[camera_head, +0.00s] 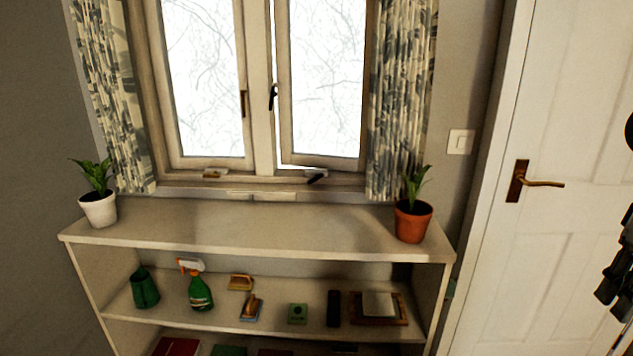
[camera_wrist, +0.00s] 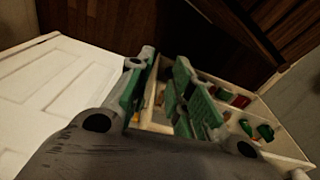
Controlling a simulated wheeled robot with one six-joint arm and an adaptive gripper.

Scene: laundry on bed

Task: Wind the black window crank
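The black window crank (camera_head: 317,178) is a small dark handle at the bottom of the window frame, below the right window pane (camera_head: 322,75). That pane stands slightly ajar, with a bright gap along its left and lower edge. My gripper (camera_wrist: 163,80) shows in the wrist view with green-padded fingers apart and nothing between them. Beyond the fingers are the shelf unit and floor; the crank is not visible in the wrist view. In the head view, dark parts of my arm show at the right edge, far from the crank.
The shelf unit (camera_head: 250,232) stands below the window. A white-potted plant (camera_head: 98,208) and a terracotta-potted plant (camera_head: 413,221) stand at its top ends, with clear space between. A spray bottle (camera_head: 199,292) and other items fill the shelf below. A white door (camera_head: 560,230) is at right.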

